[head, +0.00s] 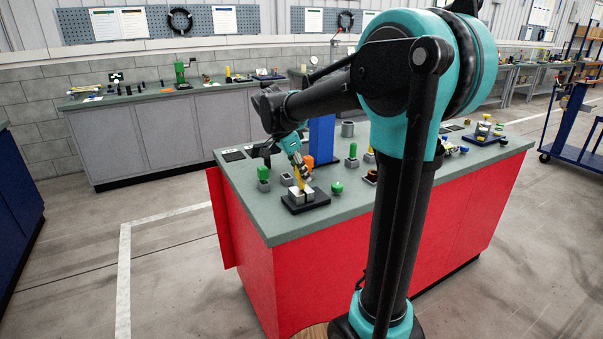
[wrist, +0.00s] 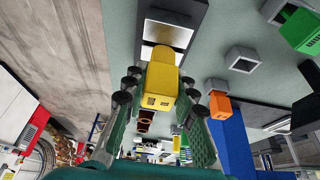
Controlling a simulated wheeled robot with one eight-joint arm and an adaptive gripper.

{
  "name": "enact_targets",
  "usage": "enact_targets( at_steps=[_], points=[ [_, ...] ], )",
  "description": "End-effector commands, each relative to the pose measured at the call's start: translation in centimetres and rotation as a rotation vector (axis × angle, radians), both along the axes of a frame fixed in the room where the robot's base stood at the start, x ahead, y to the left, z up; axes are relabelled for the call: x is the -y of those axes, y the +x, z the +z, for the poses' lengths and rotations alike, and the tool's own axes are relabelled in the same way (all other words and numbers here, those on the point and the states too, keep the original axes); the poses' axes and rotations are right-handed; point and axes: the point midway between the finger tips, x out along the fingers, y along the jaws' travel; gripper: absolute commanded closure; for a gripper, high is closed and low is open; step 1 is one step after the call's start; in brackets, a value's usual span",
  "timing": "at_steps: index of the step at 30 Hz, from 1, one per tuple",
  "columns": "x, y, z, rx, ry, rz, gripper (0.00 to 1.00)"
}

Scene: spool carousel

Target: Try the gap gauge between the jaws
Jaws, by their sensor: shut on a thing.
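A yellow gap gauge (wrist: 161,78) is held between the fingers of my gripper (wrist: 160,91). In the head view the gauge (head: 300,184) shows small and slanted, its lower end at the jaws. The two silver jaws (wrist: 166,33) sit on a black base (wrist: 192,12); in the head view this base (head: 318,202) lies near the bench's front left edge. In the wrist view the gauge's far end overlaps the jaws. I cannot tell whether it is between them or just above. My gripper (head: 303,176) is shut on the gauge, above the jaws.
The grey-green bench top (head: 262,218) has a red front. A green-topped piece (head: 263,173), a green knob (head: 337,187), an orange block (head: 309,161) and a tall blue block (head: 321,138) stand close by. A grey square socket (wrist: 242,59) is right of the jaws in the wrist view.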

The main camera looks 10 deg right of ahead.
Motion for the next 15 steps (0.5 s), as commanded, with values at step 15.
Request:
enact_targets(
  at_steps=[15],
  points=[
    [0.0,0.0,2.4,0.000,0.000,0.000,0.97]
  ],
)
